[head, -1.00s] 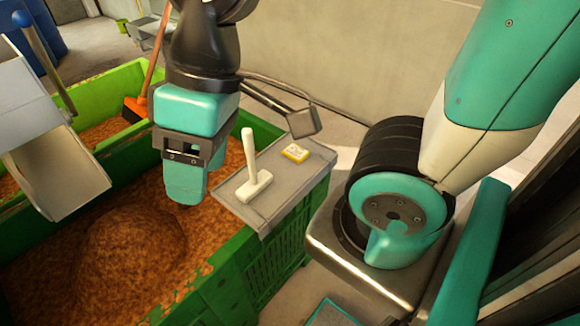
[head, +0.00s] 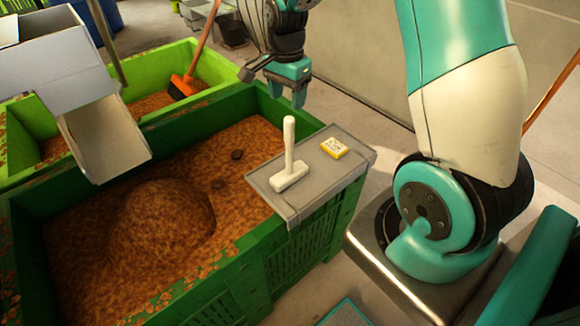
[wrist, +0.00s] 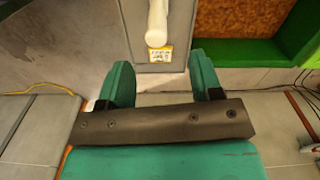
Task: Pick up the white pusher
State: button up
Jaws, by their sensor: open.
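The white pusher (head: 289,145) stands upright on a grey tray (head: 308,199), its wide head down and its handle up. The tray lies across the corner of a green crate. My gripper (head: 287,97) is open and empty, above and behind the pusher in the head view, clear of it. In the wrist view the pusher's handle (wrist: 157,25) shows end-on beyond the open fingers (wrist: 162,82), slightly left of the middle between them. Its head is not clearly seen there.
A small yellow and white box (head: 334,148) lies on the tray beside the pusher; it also shows in the wrist view (wrist: 157,56). The green crate (head: 225,296) holds brown pulp (head: 150,225) with two dark lumps. A grey metal chute (head: 105,140) stands at left, an orange broom (head: 185,84) behind.

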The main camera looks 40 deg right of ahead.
aim_at(289, 128)
notch_tip(289, 128, down, 4)
jog(key=shift+f+p, duration=0.25)
jog(key=shift+p, duration=0.1)
jog(key=shift+s+f+p, duration=0.15)
jog(key=shift+f+p, duration=0.35)
jog(key=shift+f, duration=0.8)
jog(key=shift+s+f+p, duration=0.1)
jog(key=shift+f+p, duration=0.4)
jog(key=shift+f, duration=0.8)
grip_shut()
